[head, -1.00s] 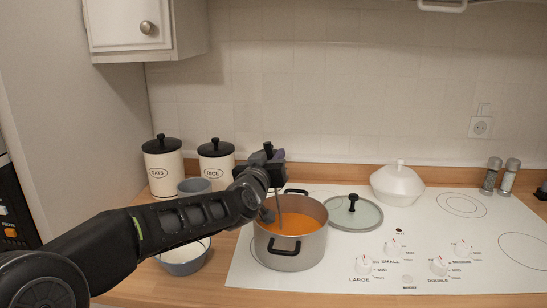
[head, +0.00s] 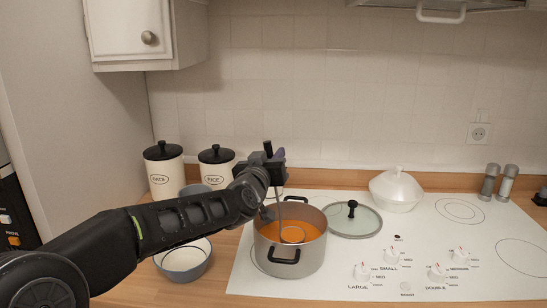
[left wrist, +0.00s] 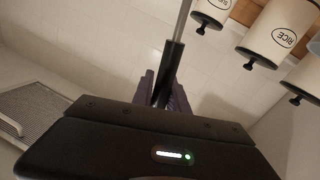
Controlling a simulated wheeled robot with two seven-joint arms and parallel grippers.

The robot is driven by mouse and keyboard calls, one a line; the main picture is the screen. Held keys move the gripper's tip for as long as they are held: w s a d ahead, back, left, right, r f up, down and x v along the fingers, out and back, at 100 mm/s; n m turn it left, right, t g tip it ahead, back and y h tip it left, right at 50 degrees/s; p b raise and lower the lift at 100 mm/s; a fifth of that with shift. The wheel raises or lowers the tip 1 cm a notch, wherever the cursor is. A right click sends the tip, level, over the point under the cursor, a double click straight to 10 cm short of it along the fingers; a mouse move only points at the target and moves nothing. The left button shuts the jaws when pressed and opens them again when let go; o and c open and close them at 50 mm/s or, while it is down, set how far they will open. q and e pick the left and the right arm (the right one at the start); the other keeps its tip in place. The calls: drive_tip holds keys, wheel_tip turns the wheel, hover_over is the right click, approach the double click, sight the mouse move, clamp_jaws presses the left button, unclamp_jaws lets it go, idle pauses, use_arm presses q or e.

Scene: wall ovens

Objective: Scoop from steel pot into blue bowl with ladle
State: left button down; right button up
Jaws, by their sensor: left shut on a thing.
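The steel pot (head: 305,262) stands on the left of the white cooktop, open, with orange soup (head: 313,228) inside. My left gripper (head: 272,160), above the pot's back left, is shut on the ladle's handle. The ladle (head: 281,206) reaches down into the pot, and its round head shows at the soup's surface. In the left wrist view, the dark handle (left wrist: 172,62) sits between my fingers (left wrist: 167,92). A blue-grey bowl (head: 188,274) with a pale inside stands on the counter left of the pot, partly behind my arm. My right gripper is not in view.
A glass lid (head: 368,222) lies right of the pot. A white lidded dish (head: 396,190) and two shakers (head: 505,184) stand behind.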

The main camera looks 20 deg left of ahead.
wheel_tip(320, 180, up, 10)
drive_tip(key=p, duration=1)
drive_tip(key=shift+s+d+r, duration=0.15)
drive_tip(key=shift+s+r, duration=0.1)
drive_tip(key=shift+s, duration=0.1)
